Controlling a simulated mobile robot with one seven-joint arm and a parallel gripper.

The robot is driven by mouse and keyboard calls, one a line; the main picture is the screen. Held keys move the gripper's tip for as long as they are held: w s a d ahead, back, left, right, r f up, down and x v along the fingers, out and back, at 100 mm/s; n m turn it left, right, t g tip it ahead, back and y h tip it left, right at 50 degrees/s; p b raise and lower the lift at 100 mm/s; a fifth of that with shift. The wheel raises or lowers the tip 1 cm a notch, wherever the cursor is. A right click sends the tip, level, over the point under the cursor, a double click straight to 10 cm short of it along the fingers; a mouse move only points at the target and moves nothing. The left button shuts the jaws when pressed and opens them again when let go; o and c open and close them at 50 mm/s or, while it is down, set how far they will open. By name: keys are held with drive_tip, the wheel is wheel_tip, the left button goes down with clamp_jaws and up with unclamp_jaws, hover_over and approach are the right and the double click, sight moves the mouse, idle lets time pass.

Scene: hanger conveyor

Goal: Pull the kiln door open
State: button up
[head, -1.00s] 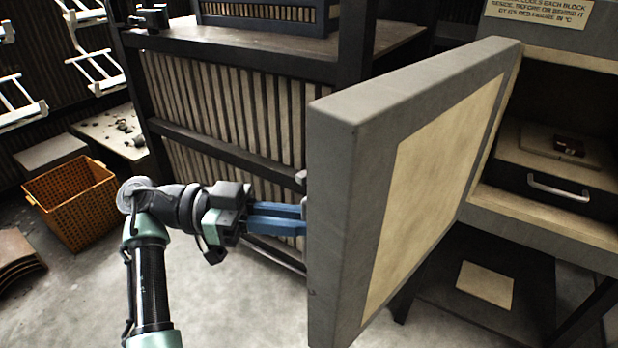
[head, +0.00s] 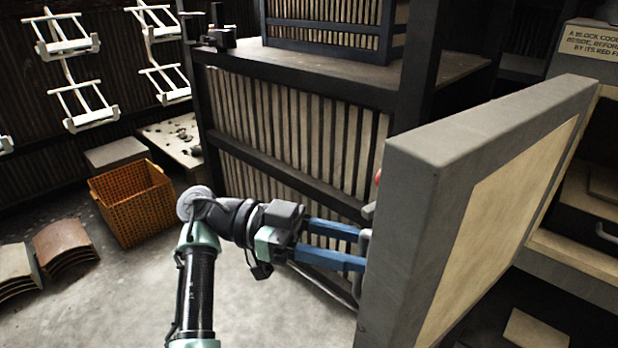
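The kiln door (head: 405,225) is a thick grey slab with a cream inner panel (head: 500,230). It stands swung wide open, and the kiln's dark inside (head: 595,180) shows behind it at the right. My gripper (head: 361,249) is at the door's outer face, on its left side. Its two blue fingers are spread apart with a clear gap between them. A grey door handle (head: 365,240) shows at the fingertips, partly hidden by the door edge and fingers. I cannot tell whether the fingers touch it.
A slatted dark rack (head: 300,125) stands close behind my gripper. An orange crate (head: 135,205) and curved tiles (head: 65,248) lie on the floor at the left. White hangers (head: 75,75) hang at the upper left. The floor between the tiles and the door is clear.

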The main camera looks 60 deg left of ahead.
drive_tip(key=b+v, duration=0.2)
drive_tip(key=v, duration=1)
drive_tip(key=shift+s+a, duration=0.25)
drive_tip(key=shift+a, duration=0.05)
